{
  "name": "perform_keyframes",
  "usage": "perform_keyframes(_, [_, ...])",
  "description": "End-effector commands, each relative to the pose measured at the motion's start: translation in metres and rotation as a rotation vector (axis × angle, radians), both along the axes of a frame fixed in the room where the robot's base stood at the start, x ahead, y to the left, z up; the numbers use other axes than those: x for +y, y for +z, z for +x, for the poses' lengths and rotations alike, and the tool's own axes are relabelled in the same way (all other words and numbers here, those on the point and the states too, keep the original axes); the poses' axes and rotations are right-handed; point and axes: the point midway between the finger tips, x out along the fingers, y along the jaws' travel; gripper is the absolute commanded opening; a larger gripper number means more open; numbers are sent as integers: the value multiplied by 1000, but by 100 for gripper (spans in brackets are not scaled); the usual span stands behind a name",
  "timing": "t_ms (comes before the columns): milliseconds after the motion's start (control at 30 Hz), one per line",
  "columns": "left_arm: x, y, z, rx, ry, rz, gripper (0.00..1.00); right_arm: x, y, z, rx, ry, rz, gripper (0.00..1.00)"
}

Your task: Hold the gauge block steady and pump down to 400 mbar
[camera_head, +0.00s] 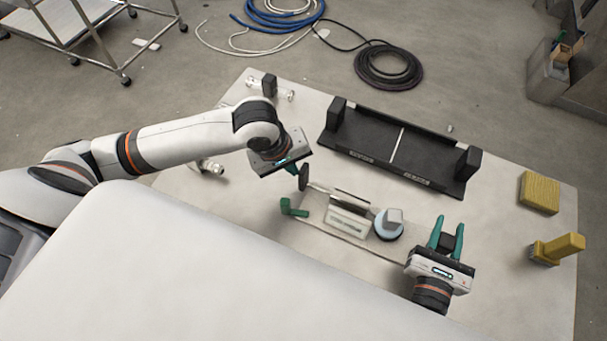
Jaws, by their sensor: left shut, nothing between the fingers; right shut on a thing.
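A pump-like body with a shiny cylinder (350,198) lies mid-table. A thin rod runs from it up-left to a dark upright plate (304,177), perhaps the handle. My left gripper (297,169) is shut and empty beside that plate; I cannot tell whether they touch. A pale panel (347,222) lies in front of the cylinder. A round light-blue piece with a grey block on top (394,215) stands to its right. My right gripper (447,234) is shut on a dark block (447,242) between its green fingers; I cannot tell whether this is the gauge block. No pressure reading is legible.
A green angled piece (294,208) stands left of the panel. A long black cradle (390,155) lies behind. A yellow sponge (539,192) and a yellow-handled brush (558,248) are at right. Clear glass fittings (283,94) lie at back left.

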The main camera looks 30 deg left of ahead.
Motion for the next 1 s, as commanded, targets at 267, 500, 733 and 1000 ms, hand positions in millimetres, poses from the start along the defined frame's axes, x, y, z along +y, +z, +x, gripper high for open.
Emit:
perform_keyframes(267, [-14,0,0,0,0,-1,0,0,-3,-1,6,2,-1,0])
perform_keyframes(500, [-25,0,0,0,-2,-2,0,0,-3,-1,6,2,-1,0])
perform_keyframes(733, [-35,0,0,1,-1,-2,0,1,-3,-1,6,3,-1,0])
perform_keyframes(1000, [-48,0,0,1,-2,-2,0,1,-3,-1,6,3,-1,0])
